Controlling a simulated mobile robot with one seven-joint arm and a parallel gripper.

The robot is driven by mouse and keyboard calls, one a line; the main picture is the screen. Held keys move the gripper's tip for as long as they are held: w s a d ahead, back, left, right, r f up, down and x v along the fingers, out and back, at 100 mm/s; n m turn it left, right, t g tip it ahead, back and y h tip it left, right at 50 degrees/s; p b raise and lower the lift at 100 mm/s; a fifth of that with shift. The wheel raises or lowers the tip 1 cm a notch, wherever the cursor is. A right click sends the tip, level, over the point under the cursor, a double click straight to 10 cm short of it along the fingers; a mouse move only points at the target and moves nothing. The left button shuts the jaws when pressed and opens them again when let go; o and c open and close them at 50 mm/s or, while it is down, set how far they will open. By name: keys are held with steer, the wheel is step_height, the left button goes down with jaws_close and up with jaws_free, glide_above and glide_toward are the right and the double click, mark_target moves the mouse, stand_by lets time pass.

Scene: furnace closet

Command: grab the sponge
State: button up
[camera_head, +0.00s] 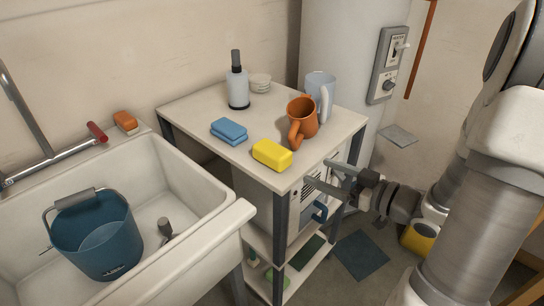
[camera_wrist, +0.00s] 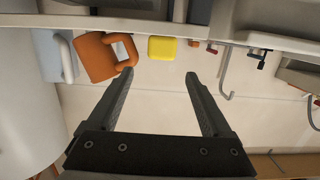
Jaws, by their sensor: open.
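A yellow block-shaped sponge (camera_head: 272,154) lies flat at the front corner of the small white-topped table. In the wrist view the yellow sponge (camera_wrist: 162,48) shows beyond the fingertips, roughly between their lines. My gripper (camera_head: 316,172) is at the table's right front side, near the edge, with its fingers pointing left toward the sponge. It also shows in the wrist view (camera_wrist: 159,74), where its two fingers are wide apart with nothing between them. The gripper is apart from the sponge.
A bottle (camera_head: 237,86) stands farther back. The sink (camera_head: 190,175) holds a blue bucket (camera_head: 97,235).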

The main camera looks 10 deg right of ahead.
mark_target(288, 159)
steer(key=b+x, duration=0.2)
steer(key=x, duration=0.8)
steer(key=shift+w+a+f+b, duration=0.1)
steer(key=shift+w+a+b, duration=0.15)
steer(key=shift+b, duration=0.05)
steer(key=b+x, duration=0.1)
steer(key=x, duration=0.1)
steer(key=f+b+x, duration=0.1)
steer(key=x, duration=0.1)
steer(key=shift+w+a, duration=0.15)
steer(key=shift+a, duration=0.2)
steer(key=shift+w+a, duration=0.15)
steer(key=shift+w, duration=0.1)
steer(key=shift+c, duration=0.3)
steer(key=c, duration=1)
